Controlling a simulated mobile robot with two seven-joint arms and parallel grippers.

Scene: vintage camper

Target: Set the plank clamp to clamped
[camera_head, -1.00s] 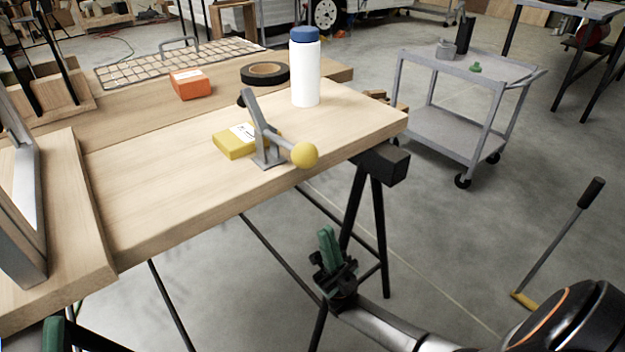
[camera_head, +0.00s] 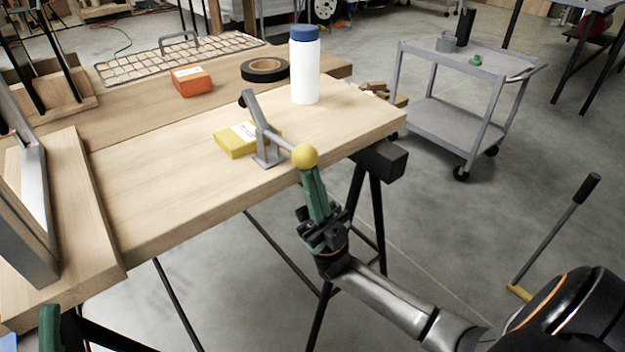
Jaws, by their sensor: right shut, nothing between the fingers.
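The plank clamp (camera_head: 263,135) stands near the front edge of the wooden plank table. It has a grey upright bracket and a lever arm that ends in a yellow ball knob (camera_head: 305,156) out past the table edge. My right gripper (camera_head: 312,182) is shut and empty. Its green fingers point up with their tips just below the yellow knob; I cannot tell whether they touch it. My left gripper (camera_head: 50,325) shows only as a green finger at the bottom left edge, so its opening is not visible.
A yellow box (camera_head: 232,143) lies right behind the clamp. A white bottle with a blue cap (camera_head: 305,75), a black tape roll (camera_head: 265,70) and an orange box (camera_head: 191,81) stand farther back. A metal frame (camera_head: 40,215) is at the left. A grey cart (camera_head: 450,120) stands beyond the table.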

